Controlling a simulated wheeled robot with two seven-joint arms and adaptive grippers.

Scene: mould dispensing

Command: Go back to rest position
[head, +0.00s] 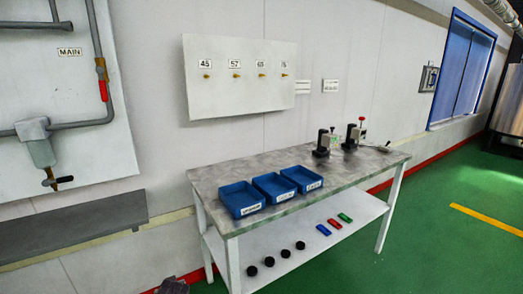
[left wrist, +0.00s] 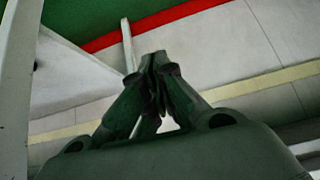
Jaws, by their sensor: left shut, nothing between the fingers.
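My left gripper (left wrist: 154,62) shows in the left wrist view with its dark fingers together and nothing between them. Behind it are the wall, a red strip and green floor. In the head view, a small dark part at the bottom edge, left of the table, may belong to my left arm; too little shows to tell. My right gripper is in neither view. The grey-topped table (head: 225,176) stands against the wall in the head view, apart from my left gripper.
Three blue bins (head: 240,212) and two dark devices (head: 321,152) stand on the table. Its lower shelf (head: 300,262) holds black round pieces and blue, red and green blocks. A grey wall ledge (head: 70,226) juts out at the left. Green floor (head: 455,240) is clear at the right.

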